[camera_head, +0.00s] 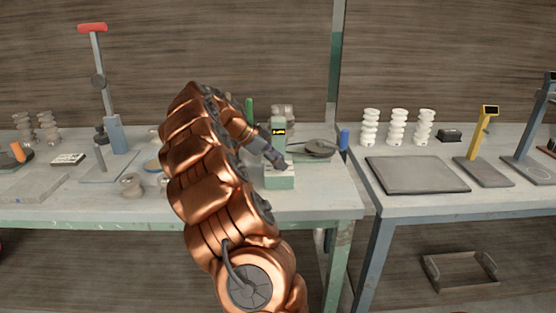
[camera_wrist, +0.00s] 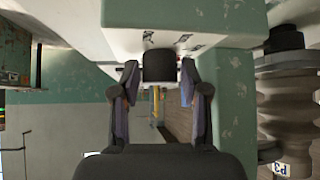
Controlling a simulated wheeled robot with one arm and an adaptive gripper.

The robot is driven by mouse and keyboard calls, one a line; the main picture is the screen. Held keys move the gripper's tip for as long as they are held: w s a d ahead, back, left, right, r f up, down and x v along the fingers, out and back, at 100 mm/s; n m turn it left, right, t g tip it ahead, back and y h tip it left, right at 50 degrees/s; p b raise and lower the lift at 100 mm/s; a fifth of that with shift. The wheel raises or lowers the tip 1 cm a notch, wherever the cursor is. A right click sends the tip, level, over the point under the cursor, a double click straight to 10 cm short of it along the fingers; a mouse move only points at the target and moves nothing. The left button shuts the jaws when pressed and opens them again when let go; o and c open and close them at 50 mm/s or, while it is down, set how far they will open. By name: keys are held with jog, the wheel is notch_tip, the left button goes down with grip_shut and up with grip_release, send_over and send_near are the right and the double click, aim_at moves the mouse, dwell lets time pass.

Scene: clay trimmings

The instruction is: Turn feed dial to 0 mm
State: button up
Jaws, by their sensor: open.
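The feed dial (camera_wrist: 160,65) is a dark knob on a pale plate of a green machine (camera_wrist: 225,65), with small black marks around it in the wrist view. My gripper (camera_wrist: 159,82) is open, with one finger on each side of the dial. Whether the fingers touch it I cannot tell. In the head view the green machine (camera_head: 279,182) stands on the left bench with a small lit yellow display (camera_head: 279,132), too small to read. My gripper (camera_head: 279,162) is at its front, and the dial is hidden there.
A round grey plate (camera_head: 318,148) and a blue object (camera_head: 344,139) are right of the machine. A red-topped stand (camera_head: 97,70) is at left. The right bench holds white ribbed pieces (camera_head: 398,127), a dark mat (camera_head: 417,174) and a yellow-post scale (camera_head: 483,135).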

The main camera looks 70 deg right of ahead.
jog(key=shift+c, duration=0.4)
grip_shut()
